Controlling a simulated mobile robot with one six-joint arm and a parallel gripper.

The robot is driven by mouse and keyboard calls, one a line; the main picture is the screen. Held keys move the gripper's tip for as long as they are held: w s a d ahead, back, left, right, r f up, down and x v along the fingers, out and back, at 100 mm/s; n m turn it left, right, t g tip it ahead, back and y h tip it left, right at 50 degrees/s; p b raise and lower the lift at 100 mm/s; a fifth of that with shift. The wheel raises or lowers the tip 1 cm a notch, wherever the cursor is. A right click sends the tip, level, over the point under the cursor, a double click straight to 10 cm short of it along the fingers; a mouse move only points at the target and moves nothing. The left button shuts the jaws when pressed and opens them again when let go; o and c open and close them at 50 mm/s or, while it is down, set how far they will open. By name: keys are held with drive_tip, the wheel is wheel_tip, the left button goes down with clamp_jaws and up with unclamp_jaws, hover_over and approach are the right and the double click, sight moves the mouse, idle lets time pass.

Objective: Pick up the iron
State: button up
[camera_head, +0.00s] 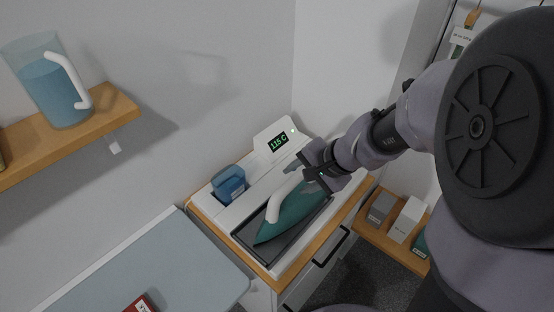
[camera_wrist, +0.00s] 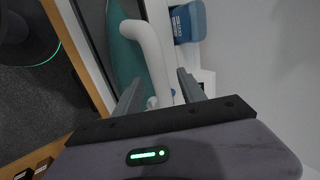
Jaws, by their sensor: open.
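The iron (camera_head: 293,216) has a teal body and a white handle, and it rests on a dark plate (camera_head: 244,233) in a white station on a wooden-topped cabinet. My gripper (camera_head: 308,170) is just above the iron's rear end. In the wrist view the white handle (camera_wrist: 150,48) runs up from between the two open fingers of my gripper (camera_wrist: 158,90). The teal body (camera_wrist: 122,50) lies beside and below the handle. I cannot tell whether the fingers touch the handle.
A blue container (camera_head: 229,184) sits in the station, left of the iron. A display (camera_head: 278,142) stands at the station's back. A water jug (camera_head: 52,85) stands on the left wall shelf. An ironing board (camera_head: 150,262) is at lower left. Boxes (camera_head: 405,220) occupy a low shelf at right.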

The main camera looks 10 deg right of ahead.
sight(294, 182)
drive_tip(key=x, duration=0.2)
drive_tip(key=b+x, duration=0.1)
drive_tip(key=x, duration=0.1)
drive_tip(key=shift+s+a+f, duration=0.1)
drive_tip(key=shift+s+a, duration=0.1)
drive_tip(key=shift+a, duration=0.05)
clamp_jaws()
idle(1.0)
